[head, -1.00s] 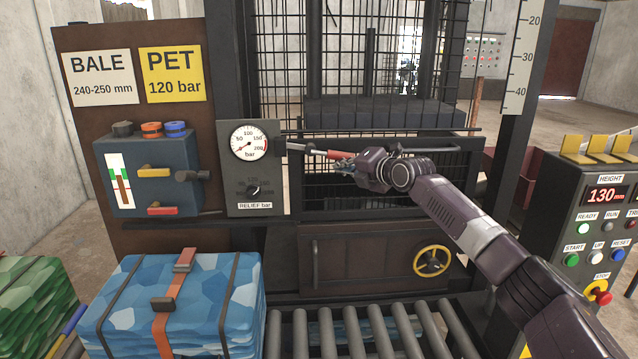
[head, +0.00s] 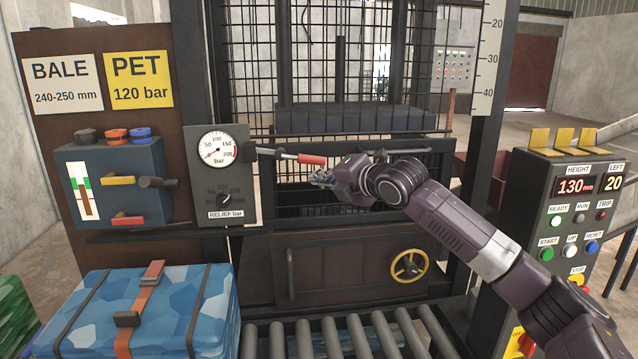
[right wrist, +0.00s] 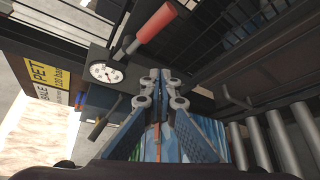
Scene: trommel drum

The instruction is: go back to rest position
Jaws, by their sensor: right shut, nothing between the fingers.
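My right gripper (head: 322,177) is in front of the baler's mesh, just below and to the right of the red-handled lever (head: 311,159). In the right wrist view my right gripper (right wrist: 161,80) has its fingertips together with nothing between them. The lever's red grip (right wrist: 156,22) shows apart from the fingers, towards the top of that view. My right arm comes in from the lower right of the head view. My left gripper is in neither view now.
A pressure gauge panel (head: 221,178) and a blue valve box (head: 122,182) are to the left. A blue strapped bale (head: 190,310) lies at lower left beside rollers (head: 303,340). A control box (head: 560,215) stands at right. A yellow handwheel (head: 408,266) is below my right gripper.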

